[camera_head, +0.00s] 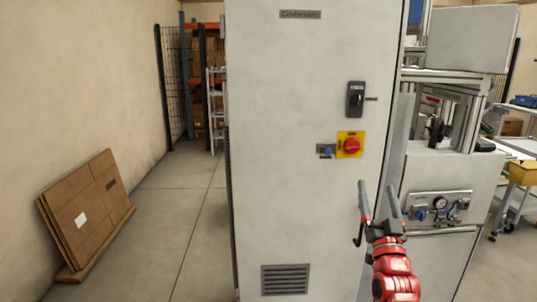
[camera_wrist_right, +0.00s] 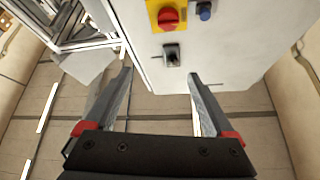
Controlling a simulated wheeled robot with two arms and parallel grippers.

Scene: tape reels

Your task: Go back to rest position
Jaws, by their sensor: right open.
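My right gripper (camera_head: 377,198) is raised in front of the right part of a tall light-grey cabinet (camera_head: 290,190). Its two fingers are spread apart with nothing between them. In the right wrist view, the open gripper (camera_wrist_right: 158,85) shows both fingers, with floor and the cabinet's side beyond the gap. My left gripper is not in view.
The cabinet carries a red knob on a yellow plate (camera_head: 350,145) and a black rotary switch (camera_head: 355,99). A machine with a gauge panel (camera_head: 440,207) stands at right. Flat cardboard (camera_head: 88,211) leans on the left wall. The floor (camera_head: 185,215) left of the cabinet is clear.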

